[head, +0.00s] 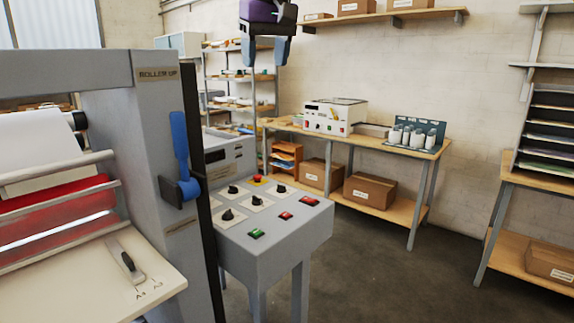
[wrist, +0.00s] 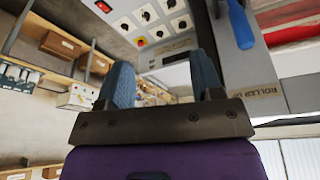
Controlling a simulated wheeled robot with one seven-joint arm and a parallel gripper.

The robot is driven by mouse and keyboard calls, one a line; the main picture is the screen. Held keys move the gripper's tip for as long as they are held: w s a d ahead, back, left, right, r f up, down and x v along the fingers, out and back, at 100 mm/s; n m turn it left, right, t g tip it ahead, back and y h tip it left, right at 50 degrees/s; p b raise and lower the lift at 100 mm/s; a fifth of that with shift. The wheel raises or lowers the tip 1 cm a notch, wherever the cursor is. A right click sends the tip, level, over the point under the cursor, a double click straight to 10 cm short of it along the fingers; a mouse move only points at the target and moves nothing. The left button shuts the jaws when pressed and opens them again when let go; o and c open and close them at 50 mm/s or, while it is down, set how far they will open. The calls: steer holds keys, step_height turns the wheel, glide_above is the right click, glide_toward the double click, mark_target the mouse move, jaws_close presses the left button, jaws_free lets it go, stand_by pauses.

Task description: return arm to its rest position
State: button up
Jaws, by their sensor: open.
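My gripper (head: 265,50) hangs at the top of the head view, with its fingers pointing down. It is open and empty, in the air in front of the back wall, above the level of the control panel. In the wrist view the two blue-grey finger pads (wrist: 165,85) stand apart with nothing between them. The laminator (head: 155,110) stands at the left in the head view. Its blue lever (head: 180,145) hangs below the "ROLLER UP" label. The lever also shows in the wrist view (wrist: 240,25), apart from my fingers.
The control panel (head: 268,215) with knobs and buttons stands beside the laminator. A wooden bench (head: 400,150) holds a white machine (head: 335,117) and several bottles (head: 412,137). A wall shelf (head: 380,20) with boxes is to the right of my gripper. The floor (head: 385,270) at front right is clear.

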steer(key=s+d+f+m, duration=0.15)
steer(key=s+d, duration=0.25)
steer(key=d, duration=0.4)
steer(key=s+d+f+m+t, duration=0.1)
steer(key=s+d+f, duration=0.1)
steer(key=s+d, duration=0.45)
steer(key=s+d+f+m, duration=0.1)
steer(key=s+d, duration=0.1)
steer(key=d, duration=0.7)
steer(key=s+d+f+m, duration=0.1)
steer(key=s+d+f, duration=0.4)
steer(key=s+f, duration=0.3)
steer(key=s+d+f+m+t+h, duration=0.1)
steer(key=s+d+f, duration=0.5)
steer(key=s, duration=0.3)
steer(key=shift+d+f+m, duration=0.2)
steer(key=shift+f+m, duration=0.15)
steer(key=shift+f, duration=0.5)
